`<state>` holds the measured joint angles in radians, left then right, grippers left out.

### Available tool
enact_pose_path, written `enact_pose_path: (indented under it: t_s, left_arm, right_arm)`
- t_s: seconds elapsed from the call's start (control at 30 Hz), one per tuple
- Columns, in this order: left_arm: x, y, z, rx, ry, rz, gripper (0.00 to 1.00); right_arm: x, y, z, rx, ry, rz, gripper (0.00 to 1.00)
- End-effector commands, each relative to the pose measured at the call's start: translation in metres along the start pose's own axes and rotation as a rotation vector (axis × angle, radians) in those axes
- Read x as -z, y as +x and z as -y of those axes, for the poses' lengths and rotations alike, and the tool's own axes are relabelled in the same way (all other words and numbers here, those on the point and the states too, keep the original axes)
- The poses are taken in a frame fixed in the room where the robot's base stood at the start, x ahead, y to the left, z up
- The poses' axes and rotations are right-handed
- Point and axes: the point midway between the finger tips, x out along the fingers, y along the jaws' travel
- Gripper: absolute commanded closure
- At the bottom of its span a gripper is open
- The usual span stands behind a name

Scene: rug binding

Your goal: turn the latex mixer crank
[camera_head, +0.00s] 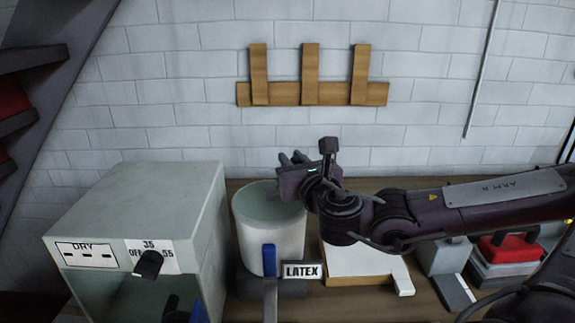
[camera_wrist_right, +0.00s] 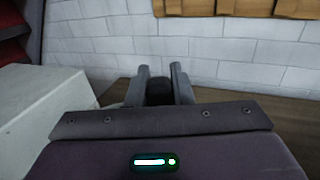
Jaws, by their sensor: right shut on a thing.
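The latex mixer (camera_head: 255,235) is a pale round drum with a greenish top, on a dark base. A LATEX sign (camera_head: 302,271) stands at its front right. My right gripper (camera_head: 290,160) is over the drum's top, reaching in from the right. In the right wrist view its two fingers (camera_wrist_right: 160,84) are closed on a dark piece (camera_wrist_right: 159,93), which looks like the crank's grip. The rest of the crank is hidden behind my gripper and wrist.
A grey DRY box (camera_head: 140,205) with a black knob stands left of the mixer. A blue upright piece (camera_head: 269,260) is at the drum's front. A white slab (camera_head: 360,263) and a red-topped case (camera_head: 505,250) lie to the right. A wooden rack (camera_head: 312,93) hangs on the wall.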

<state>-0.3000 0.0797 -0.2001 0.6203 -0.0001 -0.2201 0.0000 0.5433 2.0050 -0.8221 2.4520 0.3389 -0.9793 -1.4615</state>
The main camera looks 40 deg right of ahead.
Motion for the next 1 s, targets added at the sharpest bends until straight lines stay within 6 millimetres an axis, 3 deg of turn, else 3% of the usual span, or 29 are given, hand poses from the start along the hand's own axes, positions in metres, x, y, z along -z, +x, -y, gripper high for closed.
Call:
enact_pose_path:
  t_s: [1.0]
  left_arm:
    - [-0.002,0.018,0.000,0.000,0.000,0.000,0.64]
  right_arm:
    - [0.000,-0.028,0.002,0.501,0.006,-0.001,1.00]
